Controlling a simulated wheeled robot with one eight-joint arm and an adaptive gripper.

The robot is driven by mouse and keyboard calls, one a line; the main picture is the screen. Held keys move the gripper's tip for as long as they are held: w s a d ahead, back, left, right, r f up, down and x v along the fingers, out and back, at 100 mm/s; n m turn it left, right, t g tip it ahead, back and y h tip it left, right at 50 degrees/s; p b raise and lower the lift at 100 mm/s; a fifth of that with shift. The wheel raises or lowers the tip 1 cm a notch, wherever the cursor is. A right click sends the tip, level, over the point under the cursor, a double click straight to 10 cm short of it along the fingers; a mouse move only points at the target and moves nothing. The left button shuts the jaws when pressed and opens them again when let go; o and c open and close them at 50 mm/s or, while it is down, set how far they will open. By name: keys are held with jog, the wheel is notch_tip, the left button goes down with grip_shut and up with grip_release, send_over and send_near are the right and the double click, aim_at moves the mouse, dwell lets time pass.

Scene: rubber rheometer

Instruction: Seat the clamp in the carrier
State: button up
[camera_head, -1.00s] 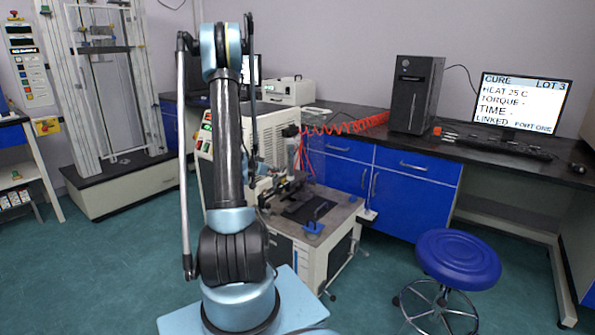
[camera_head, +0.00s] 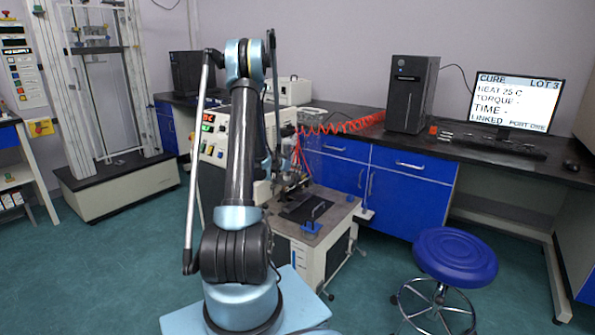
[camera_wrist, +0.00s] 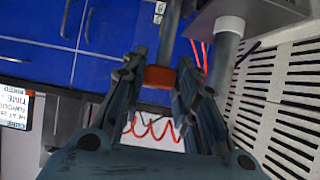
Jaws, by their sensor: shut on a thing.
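In the wrist view my gripper (camera_wrist: 160,75) is shut on a small orange-red piece (camera_wrist: 160,78), which I take to be the clamp, though little of its shape shows. A grey cylindrical post (camera_wrist: 171,30) stands just beyond it; I cannot tell whether they touch. In the head view my arm hides most of the gripper, which is over the rheometer's table. I cannot make out the carrier for certain in either view.
The rheometer's table (camera_head: 337,215) has a dark plate (camera_head: 303,208) and a small blue fixture (camera_head: 311,228) near its front edge. A slotted white panel (camera_wrist: 275,100) is close on the right in the wrist view. A blue stool (camera_head: 455,256) stands at right.

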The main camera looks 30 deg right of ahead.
aim_at(295, 176)
jog(key=shift+w+d+f, duration=0.1)
jog(key=shift+w+d, duration=0.1)
jog(key=shift+d, duration=0.85)
jog(key=shift+a+f, duration=0.1)
jog(key=shift+f, duration=2.3)
jog(key=o, duration=1.1)
jog(key=v, duration=1.2)
